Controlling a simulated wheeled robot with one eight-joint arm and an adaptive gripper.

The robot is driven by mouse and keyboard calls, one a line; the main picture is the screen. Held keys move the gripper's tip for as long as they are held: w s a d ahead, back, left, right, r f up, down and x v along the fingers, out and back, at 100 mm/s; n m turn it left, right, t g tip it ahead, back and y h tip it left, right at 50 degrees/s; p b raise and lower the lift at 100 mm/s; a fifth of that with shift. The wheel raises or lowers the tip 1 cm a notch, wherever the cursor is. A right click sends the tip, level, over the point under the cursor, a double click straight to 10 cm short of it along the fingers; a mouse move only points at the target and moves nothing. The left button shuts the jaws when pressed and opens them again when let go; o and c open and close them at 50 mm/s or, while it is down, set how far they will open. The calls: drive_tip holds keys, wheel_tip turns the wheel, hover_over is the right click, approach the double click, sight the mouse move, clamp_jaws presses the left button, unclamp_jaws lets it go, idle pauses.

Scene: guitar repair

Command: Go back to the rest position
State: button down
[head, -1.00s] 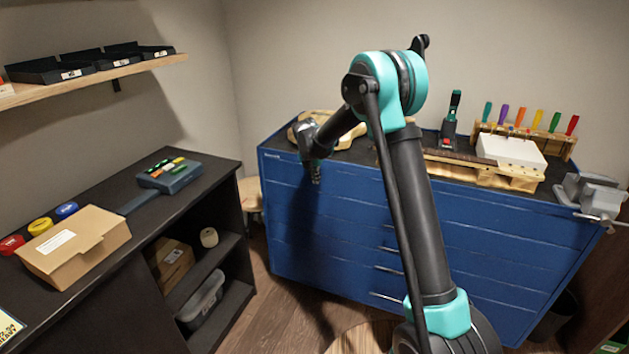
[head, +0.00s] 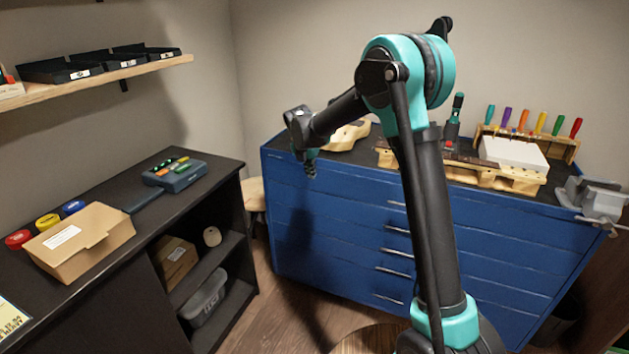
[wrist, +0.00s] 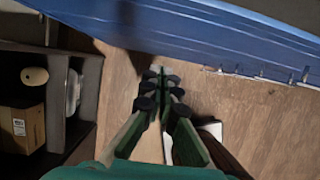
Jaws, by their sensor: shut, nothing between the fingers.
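My gripper (head: 310,164) hangs pointing down in front of the left end of the blue tool cabinet (head: 340,215) in the head view. In the wrist view my gripper (wrist: 159,92) shows its fingers closed together with nothing between them, above the wooden floor (wrist: 240,110). The cabinet front (wrist: 190,35) runs across the top of the wrist view. My gripper touches nothing that I can see.
A guitar body (head: 348,136) and screwdrivers (head: 525,120) sit on the cabinet.

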drive_tip(key=s+d+r+m, duration=0.2)
drive_tip(key=s+d+m, duration=1.35)
drive_tip(key=d, duration=0.35)
drive_tip(key=s+d+f+m, duration=0.2)
drive_tip(key=s+d+m, duration=0.1)
drive_tip(key=s+m, duration=0.2)
drive_tip(key=s+d+f+m+y, duration=0.1)
drive_tip(key=s+d+f+m, duration=0.2)
drive_tip(key=s+m, duration=0.3)
drive_tip(key=s+d+f+m, duration=0.3)
drive_tip(key=s+m, duration=0.3)
drive_tip(key=s, duration=0.5)
drive_tip(key=shift+d, duration=0.3)
